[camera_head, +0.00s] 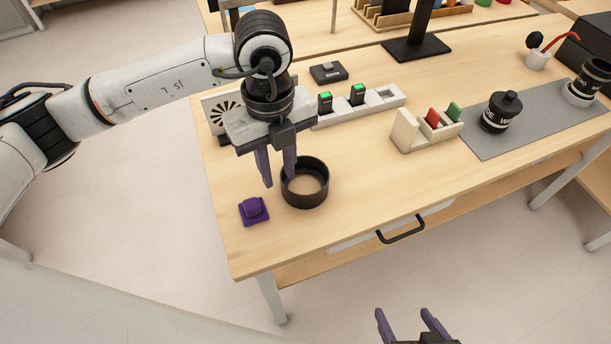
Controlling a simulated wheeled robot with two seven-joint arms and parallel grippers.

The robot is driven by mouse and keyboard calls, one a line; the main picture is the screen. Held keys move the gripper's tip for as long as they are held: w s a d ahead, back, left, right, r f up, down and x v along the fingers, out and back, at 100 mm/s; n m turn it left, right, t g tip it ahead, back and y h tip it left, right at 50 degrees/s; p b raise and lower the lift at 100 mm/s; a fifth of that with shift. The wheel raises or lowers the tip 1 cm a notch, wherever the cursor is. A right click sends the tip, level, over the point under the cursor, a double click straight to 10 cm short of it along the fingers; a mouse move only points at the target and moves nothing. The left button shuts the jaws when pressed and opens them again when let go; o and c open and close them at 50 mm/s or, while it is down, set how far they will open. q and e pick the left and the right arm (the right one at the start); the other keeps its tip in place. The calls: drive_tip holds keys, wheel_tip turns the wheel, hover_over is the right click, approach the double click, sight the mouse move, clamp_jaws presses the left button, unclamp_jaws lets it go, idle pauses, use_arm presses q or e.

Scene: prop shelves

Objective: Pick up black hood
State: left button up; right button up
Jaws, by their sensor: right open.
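The black hood is a short, wide, open black ring (304,196) standing on the wooden table near its left front. My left gripper (278,181) points down at the ring's left side with its two purple fingers apart. Its right finger overlaps the ring's left rim in the picture, and its left finger is left of the ring. I cannot tell whether either finger touches it. My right gripper (404,316) is open and empty at the bottom edge, in front of the table.
A purple block (254,210) lies just left of the ring. Behind are a white slotted holder (382,98), a black box (328,72) and a patterned panel (226,113). A cream card holder (424,136) and black canister (501,112) stand right. The tabletop right of the ring is clear.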

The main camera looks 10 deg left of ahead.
sight(281, 183)
use_arm(q)
drive_tip(key=f, duration=0.2)
drive_tip(key=f+p, duration=0.1)
drive_tip(key=f, duration=0.2)
drive_tip(key=shift+w+d, duration=0.1)
drive_tip(key=shift+w, duration=0.1)
drive_tip(key=shift+f, duration=0.35)
use_arm(e)
drive_tip(key=shift+w+r, duration=0.6)
drive_tip(key=shift+r, duration=0.2)
use_arm(q)
drive_tip(key=shift+c, duration=0.4)
clamp_jaws()
use_arm(e)
drive_tip(key=shift+s+f, duration=0.1)
drive_tip(key=shift+s, duration=0.05)
